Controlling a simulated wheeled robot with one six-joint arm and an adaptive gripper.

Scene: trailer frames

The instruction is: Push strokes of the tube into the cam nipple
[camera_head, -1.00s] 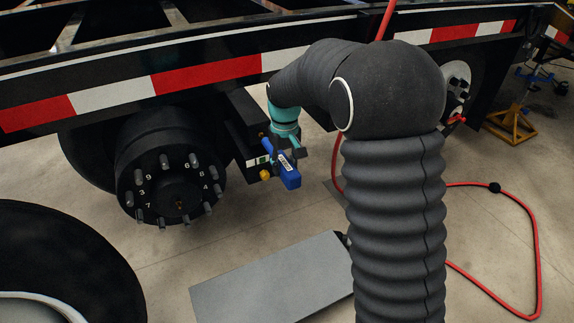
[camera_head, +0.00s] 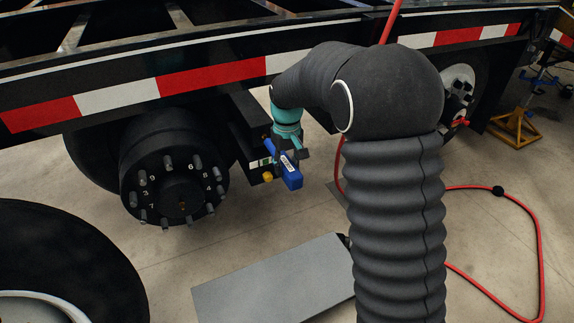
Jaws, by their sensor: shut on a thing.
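My gripper (camera_head: 285,155) is at the end of my arm, just right of the wheel hub and below the trailer frame rail. It is shut on a blue tool (camera_head: 289,172) with a white label, which I take to hold the tube. The tool is tilted, its lower end toward the camera. A small yellow-orange fitting (camera_head: 267,176) shows just left of the tool. The fingertips are small and partly hidden. I cannot make out the cam nipple or the tube's tip, nor whether they touch.
The wheel hub (camera_head: 177,190) with studs stands close left of the tool. A tire (camera_head: 70,260) lies at lower left. A grey flat panel (camera_head: 270,280) is on the floor below. A red hose (camera_head: 538,240) loops at right. A yellow jack stand (camera_head: 514,127) stands at the far right.

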